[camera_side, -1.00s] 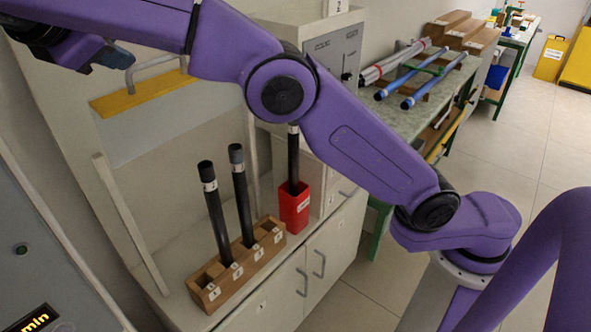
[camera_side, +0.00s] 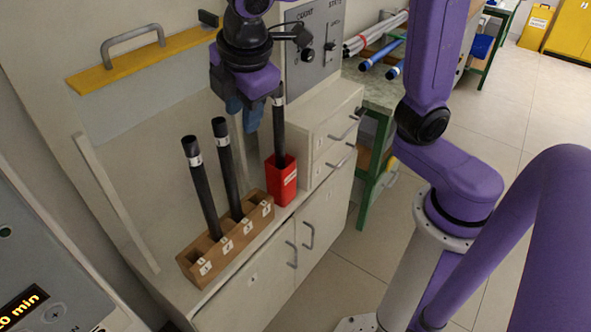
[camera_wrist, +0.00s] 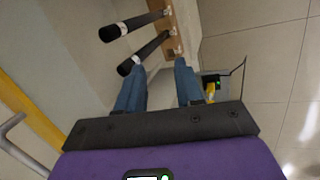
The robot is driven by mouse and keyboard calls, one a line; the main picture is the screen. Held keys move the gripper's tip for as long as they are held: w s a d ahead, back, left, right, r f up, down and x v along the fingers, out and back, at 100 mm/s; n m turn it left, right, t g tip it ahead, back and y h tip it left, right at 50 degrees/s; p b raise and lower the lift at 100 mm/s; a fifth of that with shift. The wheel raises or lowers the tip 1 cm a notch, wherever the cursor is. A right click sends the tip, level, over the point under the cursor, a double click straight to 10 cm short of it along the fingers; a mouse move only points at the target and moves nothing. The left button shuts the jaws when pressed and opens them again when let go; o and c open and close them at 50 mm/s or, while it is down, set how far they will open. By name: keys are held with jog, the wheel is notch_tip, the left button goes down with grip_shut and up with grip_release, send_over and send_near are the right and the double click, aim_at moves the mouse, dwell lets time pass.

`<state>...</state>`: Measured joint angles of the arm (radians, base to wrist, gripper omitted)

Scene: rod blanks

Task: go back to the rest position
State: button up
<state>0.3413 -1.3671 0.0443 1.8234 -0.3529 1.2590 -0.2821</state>
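My gripper (camera_side: 243,122) hangs fingers down above the bench in the side view. Its blue fingers are apart with nothing between them, as the wrist view (camera_wrist: 160,70) also shows. Two black rods, a left one (camera_side: 203,195) and a right one (camera_side: 230,175), lean in a wooden rack (camera_side: 224,254) with numbered labels. Both rods (camera_wrist: 133,25) (camera_wrist: 147,52) and the rack (camera_wrist: 182,30) show in the wrist view. A third black rod (camera_side: 279,133) stands in a red holder (camera_side: 280,184); its upper end is beside my gripper, and I cannot tell whether they touch.
A control panel (camera_side: 315,48) and drawers (camera_side: 330,130) stand right of the gripper. A yellow bar with a grey handle (camera_side: 140,58) is at the left. Pipes lie on a green-legged table (camera_side: 375,90) behind.

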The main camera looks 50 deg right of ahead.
jog(key=s+d+f+m+g, duration=0.1)
jog(key=s+d+f, duration=0.2)
jog(key=s, duration=0.3)
jog(key=s+d+f+m+g+y, duration=0.1)
jog(key=s+d+f, duration=0.2)
jog(key=s+d, duration=0.3)
jog(key=s+d+f+m+g+y, duration=0.1)
jog(key=s+d+f, duration=0.3)
jog(key=s, duration=0.2)
jog(key=shift+d+m, duration=0.2)
jog(key=shift+m, duration=0.1)
